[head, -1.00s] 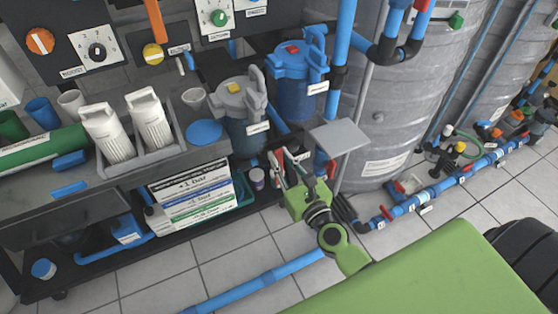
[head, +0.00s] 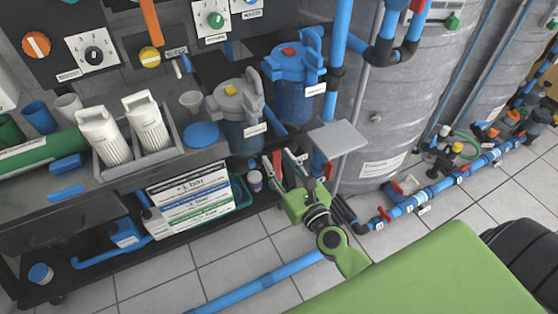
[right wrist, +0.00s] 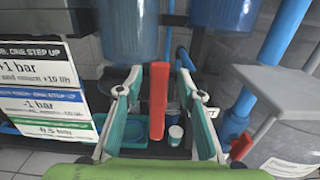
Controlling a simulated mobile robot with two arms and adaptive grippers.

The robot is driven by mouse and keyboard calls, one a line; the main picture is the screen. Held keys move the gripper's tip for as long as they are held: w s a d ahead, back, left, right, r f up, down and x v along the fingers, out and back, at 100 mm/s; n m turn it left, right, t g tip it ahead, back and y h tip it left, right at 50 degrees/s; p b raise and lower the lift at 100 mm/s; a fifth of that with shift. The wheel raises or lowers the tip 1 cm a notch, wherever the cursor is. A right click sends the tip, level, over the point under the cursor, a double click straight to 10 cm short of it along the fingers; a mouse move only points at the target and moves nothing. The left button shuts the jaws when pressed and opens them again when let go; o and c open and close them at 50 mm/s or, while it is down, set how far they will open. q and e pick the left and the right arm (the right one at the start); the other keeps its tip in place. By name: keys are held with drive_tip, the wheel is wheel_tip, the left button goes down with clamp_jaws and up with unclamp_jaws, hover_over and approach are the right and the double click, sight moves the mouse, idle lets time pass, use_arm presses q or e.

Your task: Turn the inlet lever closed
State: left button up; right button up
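A red lever (right wrist: 158,100) stands upright between my right gripper's fingers in the right wrist view. I take it as the inlet lever; in the head view it is a small red bar (head: 277,163) below the filter housings. My right gripper (right wrist: 160,76) is open, with a white and teal finger on each side of the lever and a visible gap to both. In the head view the right gripper (head: 281,166) points toward the rack's lower right end. The lever's pivot and pipe are hidden. My left gripper is not in view.
Two filter housings, one grey-topped (head: 238,115) and one blue (head: 293,82), hang above the gripper. A grey plate (head: 338,137) and a blue vertical pipe stand close on its right.

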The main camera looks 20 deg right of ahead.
drive_tip(key=s, duration=1.1)
drive_tip(key=shift+s+d, duration=0.2)
drive_tip(key=shift+s, duration=0.15)
